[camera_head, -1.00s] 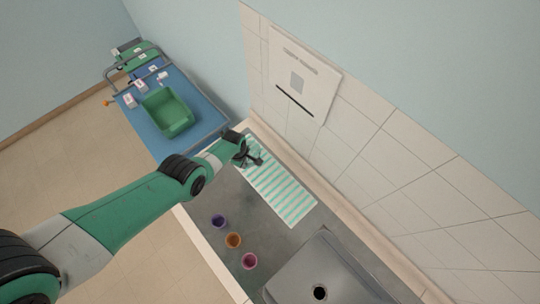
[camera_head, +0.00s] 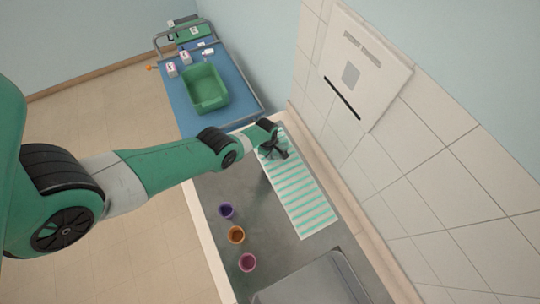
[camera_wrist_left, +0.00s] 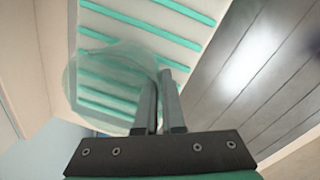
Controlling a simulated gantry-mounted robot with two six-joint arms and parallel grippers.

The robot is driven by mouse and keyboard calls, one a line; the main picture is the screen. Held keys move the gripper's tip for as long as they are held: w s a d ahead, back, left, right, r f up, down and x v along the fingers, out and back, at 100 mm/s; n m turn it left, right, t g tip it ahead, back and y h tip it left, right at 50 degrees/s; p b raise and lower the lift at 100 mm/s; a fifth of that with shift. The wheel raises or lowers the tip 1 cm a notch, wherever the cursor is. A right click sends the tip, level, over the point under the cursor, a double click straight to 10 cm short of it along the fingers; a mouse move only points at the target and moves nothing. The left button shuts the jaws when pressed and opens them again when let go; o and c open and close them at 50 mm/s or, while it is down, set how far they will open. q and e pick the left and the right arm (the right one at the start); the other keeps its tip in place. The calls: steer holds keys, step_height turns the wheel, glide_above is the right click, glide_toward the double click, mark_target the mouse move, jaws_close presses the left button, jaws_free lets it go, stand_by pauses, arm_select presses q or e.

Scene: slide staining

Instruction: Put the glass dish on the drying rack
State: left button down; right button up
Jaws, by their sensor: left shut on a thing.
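The drying rack (camera_head: 303,199) is a white panel with green stripes, lying on the grey counter along the tiled wall. My left gripper (camera_head: 282,154) is over the rack's far end in the head view. In the left wrist view, the gripper (camera_wrist_left: 160,85) is shut on the rim of the clear glass dish (camera_wrist_left: 100,72). The dish overlaps the striped rack (camera_wrist_left: 130,28) there, and the stripes show through it. I cannot tell whether the dish touches the rack. The dish is too small and clear to make out in the head view. My right gripper is not in view.
Purple (camera_head: 226,211), orange (camera_head: 236,235) and pink (camera_head: 247,262) cups stand on the counter left of the rack. A sink (camera_head: 315,284) is at the near end. A blue cart (camera_head: 236,109) with a green tub (camera_head: 206,88) stands beyond the counter. A wall dispenser (camera_head: 366,66) hangs above.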

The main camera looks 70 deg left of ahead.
arm_select(q)
steer(key=shift+w+a+r, duration=0.1)
steer(key=shift+r, duration=0.05)
steer(key=shift+f, duration=0.25)
steer(key=c, duration=1)
jaws_free()
steer(key=shift+r, duration=0.15)
